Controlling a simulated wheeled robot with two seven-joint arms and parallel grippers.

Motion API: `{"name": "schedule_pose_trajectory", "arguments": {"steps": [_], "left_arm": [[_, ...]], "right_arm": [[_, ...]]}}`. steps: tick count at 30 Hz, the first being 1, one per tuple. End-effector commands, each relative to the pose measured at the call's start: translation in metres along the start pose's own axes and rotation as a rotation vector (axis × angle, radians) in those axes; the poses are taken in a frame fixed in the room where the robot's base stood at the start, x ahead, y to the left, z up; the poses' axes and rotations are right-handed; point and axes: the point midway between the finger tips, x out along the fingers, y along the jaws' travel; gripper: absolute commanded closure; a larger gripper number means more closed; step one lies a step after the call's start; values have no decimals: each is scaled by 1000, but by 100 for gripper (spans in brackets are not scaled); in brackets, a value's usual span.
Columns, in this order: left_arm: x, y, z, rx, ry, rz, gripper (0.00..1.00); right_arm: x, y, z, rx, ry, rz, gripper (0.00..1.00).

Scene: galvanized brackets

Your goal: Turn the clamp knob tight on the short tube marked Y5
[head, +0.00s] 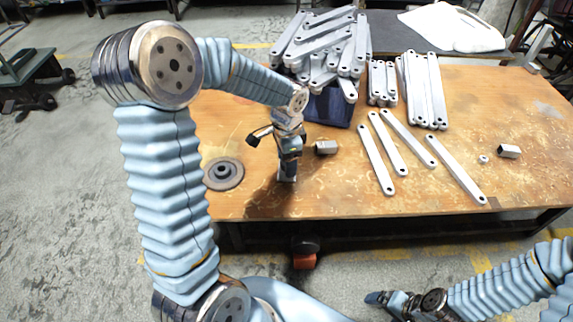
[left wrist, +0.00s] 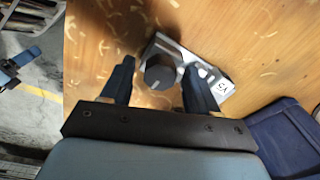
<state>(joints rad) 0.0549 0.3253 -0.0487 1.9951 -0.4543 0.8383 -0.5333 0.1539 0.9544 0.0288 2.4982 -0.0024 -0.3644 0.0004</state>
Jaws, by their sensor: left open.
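In the left wrist view, a short silver tube (left wrist: 223,84) with a white label lies on the table. The label reads Y5, turned around. A round dark clamp knob (left wrist: 160,71) sits at the tube's near end in that picture. My left gripper (left wrist: 157,88) is open, with one finger on each side of the knob; I see gaps, so the knob is not gripped. In the head view my left gripper (head: 288,172) points down at the table's near part and hides most of this tube. My right gripper (head: 378,299) is low, off the table's front edge; its jaw gap is unclear.
Another short tube (head: 326,147) lies right of my left gripper. A dark round disc (head: 224,172) lies to its left. A blue bin (head: 330,108) heaped with galvanized brackets (head: 322,45) stands behind. Loose long brackets (head: 375,160) and a further short tube (head: 508,151) lie to the right.

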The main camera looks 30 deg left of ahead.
Motion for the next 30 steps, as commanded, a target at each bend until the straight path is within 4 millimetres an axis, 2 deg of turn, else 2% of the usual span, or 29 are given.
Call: {"name": "schedule_pose_trajectory", "arguments": {"steps": [9,13,17,28,30], "left_arm": [[1,0,0,-511,1,-1,40],[0,0,0,-671,0,-1,40],[0,0,0,-734,0,0,40],[0,0,0,-734,0,0,40],[0,0,0,-734,0,0,49]], "right_arm": [[13,5,0,0,0,0,7],[14,6,0,0,0,0,7],[15,6,0,0,0,0,7],[14,5,0,0,0,0,7],[14,5,0,0,0,0,7]]}}
